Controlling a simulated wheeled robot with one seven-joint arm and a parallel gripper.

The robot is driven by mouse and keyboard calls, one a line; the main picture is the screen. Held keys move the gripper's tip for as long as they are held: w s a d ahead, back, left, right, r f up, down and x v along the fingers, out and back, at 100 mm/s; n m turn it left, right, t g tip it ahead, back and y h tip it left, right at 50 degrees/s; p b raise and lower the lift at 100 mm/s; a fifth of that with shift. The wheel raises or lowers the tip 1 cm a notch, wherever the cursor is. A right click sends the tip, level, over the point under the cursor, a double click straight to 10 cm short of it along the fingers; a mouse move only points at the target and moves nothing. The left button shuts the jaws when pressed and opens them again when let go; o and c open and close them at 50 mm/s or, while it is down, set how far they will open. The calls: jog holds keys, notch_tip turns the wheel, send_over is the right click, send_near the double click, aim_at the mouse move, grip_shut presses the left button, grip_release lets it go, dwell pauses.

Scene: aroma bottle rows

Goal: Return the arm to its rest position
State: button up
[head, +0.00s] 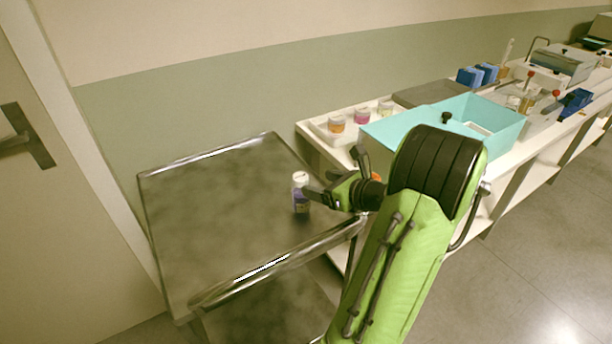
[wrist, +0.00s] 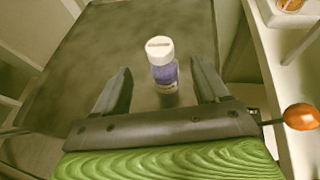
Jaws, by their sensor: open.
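My gripper (head: 318,196) is at the right side of a metal cart top, at the end of my green arm. In the wrist view my gripper (wrist: 160,82) is open, its two dark fingers spread apart. A small bottle with a white cap and purple contents (head: 300,192) stands upright on the cart. In the wrist view the bottle (wrist: 163,66) is between and a little beyond the fingers, with a gap on both sides. Nothing is held.
The metal cart top (head: 215,215) is otherwise bare. To its right, a white bench carries a white tray (head: 322,132) with several jars and a teal bin (head: 395,130). A door (head: 60,200) stands at the left. Floor is free at the right.

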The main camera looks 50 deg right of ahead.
jog(key=shift+v, duration=0.95)
jog(key=w+a+r+n+g+y+p, duration=0.2)
jog(key=a+r+n+g+p, duration=0.15)
jog(key=a+n, duration=0.6)
jog(key=w+a+r+n+g+y+p, duration=0.2)
jog(key=w+a+r+n, duration=0.15)
jog(key=a+n, duration=0.55)
jog(key=s+a+r+n+g+h+p, duration=0.1)
jog(key=s+a+r+n+p, duration=0.2)
jog(key=n, duration=0.6)
jog(key=s+a+r+n+g+h+p, duration=0.1)
jog(key=s+a+r+n+p, duration=0.2)
jog(key=s+a+r+n, duration=0.4)
jog(key=s+a+n, duration=0.2)
jog(key=s+a, duration=0.1)
jog(key=s, duration=0.2)
jog(key=shift+r+h, duration=0.2)
jog(key=shift+h, duration=0.2)
jog(key=shift+n, duration=0.25)
